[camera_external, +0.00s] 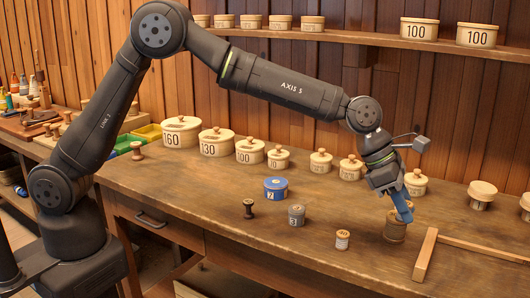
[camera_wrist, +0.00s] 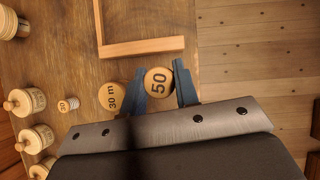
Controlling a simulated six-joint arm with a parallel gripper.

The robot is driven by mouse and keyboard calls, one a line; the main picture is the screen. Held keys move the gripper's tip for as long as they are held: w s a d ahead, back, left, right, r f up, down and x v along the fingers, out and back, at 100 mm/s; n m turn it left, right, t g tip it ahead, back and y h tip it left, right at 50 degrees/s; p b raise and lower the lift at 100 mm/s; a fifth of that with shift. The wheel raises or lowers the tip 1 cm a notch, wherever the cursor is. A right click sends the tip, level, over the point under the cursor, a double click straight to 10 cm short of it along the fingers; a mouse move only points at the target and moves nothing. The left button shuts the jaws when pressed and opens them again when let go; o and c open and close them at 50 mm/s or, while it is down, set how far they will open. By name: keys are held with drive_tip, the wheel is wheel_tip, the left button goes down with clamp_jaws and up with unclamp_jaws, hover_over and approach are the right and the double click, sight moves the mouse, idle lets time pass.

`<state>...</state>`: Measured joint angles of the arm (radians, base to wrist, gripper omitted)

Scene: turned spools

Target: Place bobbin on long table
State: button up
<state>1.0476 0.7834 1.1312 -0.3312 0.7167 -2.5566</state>
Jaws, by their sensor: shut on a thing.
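My gripper (camera_external: 404,209) has blue fingers and points down over the right part of the long wooden table (camera_external: 300,215). In the wrist view its fingers (camera_wrist: 172,85) are shut on a round bobbin (camera_wrist: 158,82) with a pale top marked 50. In the external view a brown spool shape (camera_external: 394,230) shows at and below the fingertips. I cannot tell how much of it is the held bobbin, or whether that touches the table. A tan spool marked 30 m (camera_wrist: 112,96) is close beside the left finger in the wrist view.
A blue spool (camera_external: 275,188), a dark spool (camera_external: 248,209), a grey spool (camera_external: 296,215) and a small pale spool (camera_external: 342,240) stand left of the gripper. An L-shaped wooden strip (camera_external: 470,247) lies right of it. Several lidded boxes (camera_external: 215,142) line the back.

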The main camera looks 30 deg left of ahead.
drive_tip(key=s+d+m+g, duration=0.1)
drive_tip(key=s+d+m, duration=0.1)
drive_tip(key=s+d, duration=0.75)
hover_over(459, 276)
drive_tip(key=a, duration=0.2)
wheel_tip(459, 276, down, 8)
drive_tip(key=shift+r, duration=0.2)
drive_tip(key=shift+f, duration=2)
drive_tip(key=shift+f, duration=0.1)
drive_tip(key=shift+f, duration=0.1)
drive_tip(key=o, duration=0.9)
drive_tip(key=shift+o, duration=0.2)
